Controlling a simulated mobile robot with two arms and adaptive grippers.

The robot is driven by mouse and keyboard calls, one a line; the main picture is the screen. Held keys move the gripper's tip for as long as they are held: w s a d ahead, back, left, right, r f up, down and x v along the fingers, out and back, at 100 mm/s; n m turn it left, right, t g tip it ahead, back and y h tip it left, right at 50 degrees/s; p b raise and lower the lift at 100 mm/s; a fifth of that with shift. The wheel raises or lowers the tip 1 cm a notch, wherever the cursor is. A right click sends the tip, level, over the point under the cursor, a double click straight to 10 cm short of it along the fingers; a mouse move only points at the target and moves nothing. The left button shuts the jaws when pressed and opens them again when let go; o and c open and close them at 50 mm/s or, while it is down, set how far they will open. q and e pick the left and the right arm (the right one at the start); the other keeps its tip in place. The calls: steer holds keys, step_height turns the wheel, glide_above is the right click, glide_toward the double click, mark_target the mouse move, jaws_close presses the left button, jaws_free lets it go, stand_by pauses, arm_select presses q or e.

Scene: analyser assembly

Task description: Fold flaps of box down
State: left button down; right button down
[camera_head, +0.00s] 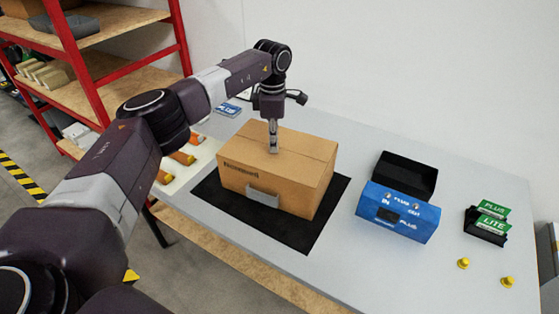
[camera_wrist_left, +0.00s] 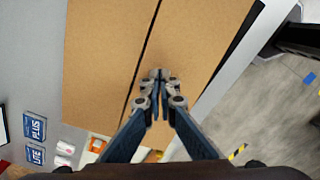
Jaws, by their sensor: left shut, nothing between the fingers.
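The brown cardboard box (camera_head: 245,186) stands on a black mat (camera_head: 305,235) on the table in the head view. Its top flaps (camera_head: 300,148) lie flat or nearly flat, with a dark seam between them. The flaps fill the middle of the left wrist view (camera_wrist_left: 200,45), where the seam shows as a dark line. My left gripper (camera_head: 273,150) is shut and empty, pointing down at the box top beside the seam. It also shows in the left wrist view (camera_wrist_left: 158,75). I cannot tell whether the fingertips touch the cardboard. My right gripper is not in view.
A blue box (camera_head: 400,212) and a black bin (camera_head: 404,175) stand right of the mat. Further right are a black holder (camera_head: 485,228) with green cards and two yellow knobs (camera_head: 463,264). Orange items (camera_head: 183,158) lie left. A red-framed shelf (camera_head: 90,80) stands behind left.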

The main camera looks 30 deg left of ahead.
arm_select(q)
step_height(320, 180, up, 6)
steer(key=p, duration=0.3)
steer(key=shift+r+p, duration=0.15)
steer(key=shift+p, duration=0.25)
